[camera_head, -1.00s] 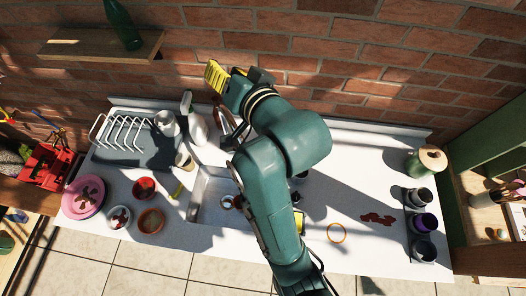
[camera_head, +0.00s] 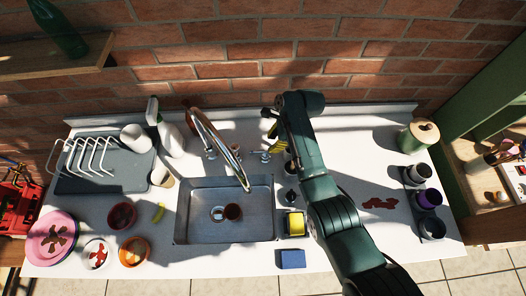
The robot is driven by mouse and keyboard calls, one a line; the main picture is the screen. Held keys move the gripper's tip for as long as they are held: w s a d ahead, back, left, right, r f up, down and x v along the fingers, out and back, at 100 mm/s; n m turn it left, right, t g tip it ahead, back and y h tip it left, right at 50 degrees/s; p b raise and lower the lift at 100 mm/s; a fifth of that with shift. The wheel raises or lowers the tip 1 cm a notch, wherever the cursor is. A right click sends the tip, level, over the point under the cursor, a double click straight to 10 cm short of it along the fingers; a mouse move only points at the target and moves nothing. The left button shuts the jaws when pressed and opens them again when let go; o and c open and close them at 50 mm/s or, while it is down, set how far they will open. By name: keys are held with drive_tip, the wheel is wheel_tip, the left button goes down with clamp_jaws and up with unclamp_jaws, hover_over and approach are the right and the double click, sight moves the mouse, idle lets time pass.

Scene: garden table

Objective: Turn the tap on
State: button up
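The tap has a tall, curved, shiny spout (camera_head: 222,148) that arches over the left part of the back edge and ends above the sink (camera_head: 226,236). A small tap handle (camera_head: 262,155) stands at the back rim right of the spout, and another handle (camera_head: 210,153) stands by the spout's base. My gripper (camera_head: 271,127), dark with yellow parts, is behind and slightly above the right handle in the picture. Its fingers are small and partly hidden by my arm, so whether they touch anything or are open does not show. No water stream is visible.
A spray bottle (camera_head: 170,138) and dish rack (camera_head: 110,165) stand left. Dark jars (camera_head: 428,199) stand far right. The brick wall is close behind.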

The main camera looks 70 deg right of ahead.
sight(265, 151)
drive_tip(key=b+x, duration=0.1)
drive_tip(key=x, duration=0.7)
drive_tip(key=shift+w+f, duration=0.1)
drive_tip(key=shift+f, duration=0.1)
drive_tip(key=shift+c, duration=0.4)
clamp_jaws()
